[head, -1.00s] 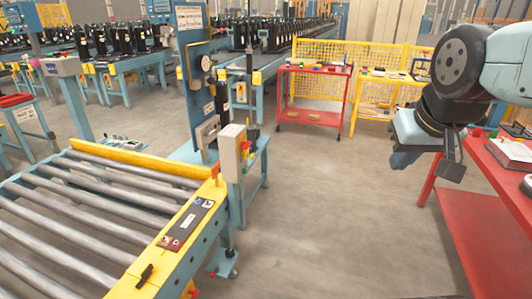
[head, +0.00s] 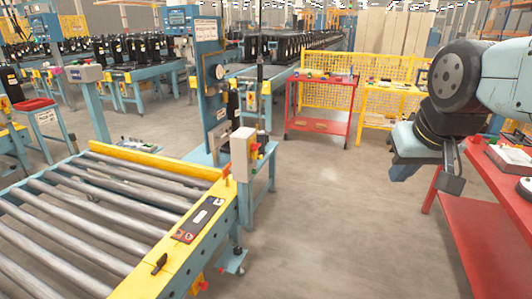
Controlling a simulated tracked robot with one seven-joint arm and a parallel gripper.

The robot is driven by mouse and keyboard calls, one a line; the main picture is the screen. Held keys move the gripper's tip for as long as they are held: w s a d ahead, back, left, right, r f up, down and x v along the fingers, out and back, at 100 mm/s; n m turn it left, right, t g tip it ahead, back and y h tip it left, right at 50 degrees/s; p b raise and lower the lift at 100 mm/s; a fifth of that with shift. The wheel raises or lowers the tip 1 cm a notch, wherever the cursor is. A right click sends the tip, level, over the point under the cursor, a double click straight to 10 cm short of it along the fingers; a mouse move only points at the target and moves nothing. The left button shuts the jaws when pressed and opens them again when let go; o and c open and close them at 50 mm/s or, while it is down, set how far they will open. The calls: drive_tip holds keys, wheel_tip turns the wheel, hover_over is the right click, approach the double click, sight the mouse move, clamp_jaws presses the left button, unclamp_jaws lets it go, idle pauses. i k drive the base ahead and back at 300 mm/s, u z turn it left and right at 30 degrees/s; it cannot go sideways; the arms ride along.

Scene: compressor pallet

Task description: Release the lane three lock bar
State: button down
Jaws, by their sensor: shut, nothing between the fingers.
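A roller conveyor (head: 95,215) with a yellow side rail fills the lower left of the head view. On the rail are a black handle (head: 159,263), a dark label panel (head: 198,220) and an upright orange-red lever (head: 227,171) at the far corner. I cannot tell which of these, if any, is the lane three lock bar. My gripper (head: 450,183) hangs at the right, in the air beside the red bench, well apart from the conveyor. It is shut and empty.
A red bench (head: 480,235) stands close at the right. A blue post (head: 209,75) with a gauge and a grey control box (head: 243,153) stand behind the conveyor corner. A red cart (head: 318,107) is farther back. The floor (head: 320,230) between conveyor and bench is clear.

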sight(255, 154)
drive_tip(key=u, duration=0.1)
drive_tip(key=i, duration=0.95)
drive_tip(key=z, duration=0.1)
